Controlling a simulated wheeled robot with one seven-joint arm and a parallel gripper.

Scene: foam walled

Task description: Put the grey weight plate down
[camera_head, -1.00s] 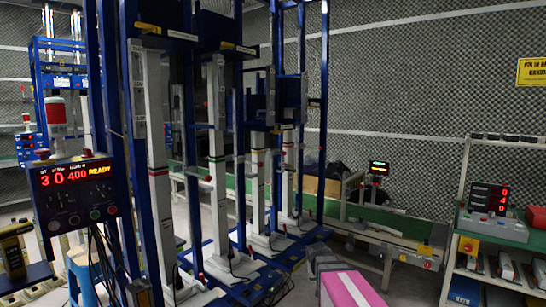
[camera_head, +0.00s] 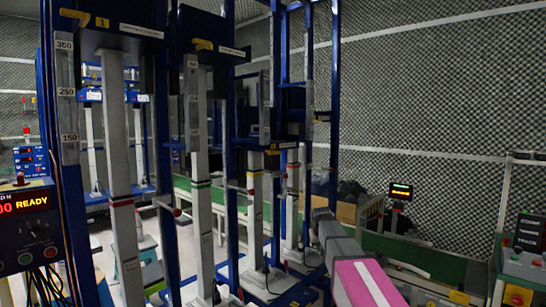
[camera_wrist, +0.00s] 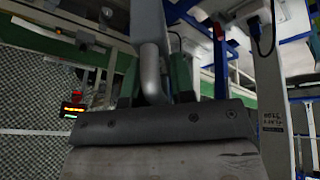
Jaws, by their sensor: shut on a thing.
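My gripper (camera_head: 322,214) is at the end of my grey and pink arm, low at the centre right in the head view, in front of the frames. In the wrist view my gripper (camera_wrist: 157,82) is shut, with a bent grey bar (camera_wrist: 151,72) between its two dark green fingers. I take this bar for part of the grey weight plate. The rest of the plate cannot be made out, and the head view does not show it apart from the gripper. I cannot tell whether it touches anything below.
Tall blue frames (camera_head: 160,130) with white columns (camera_head: 123,200) stand close on the left. A control box (camera_head: 28,228) reading READY is at the left edge. A green-topped bench (camera_head: 425,252) runs along the back right, with a cardboard box (camera_head: 347,211) behind the arm.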

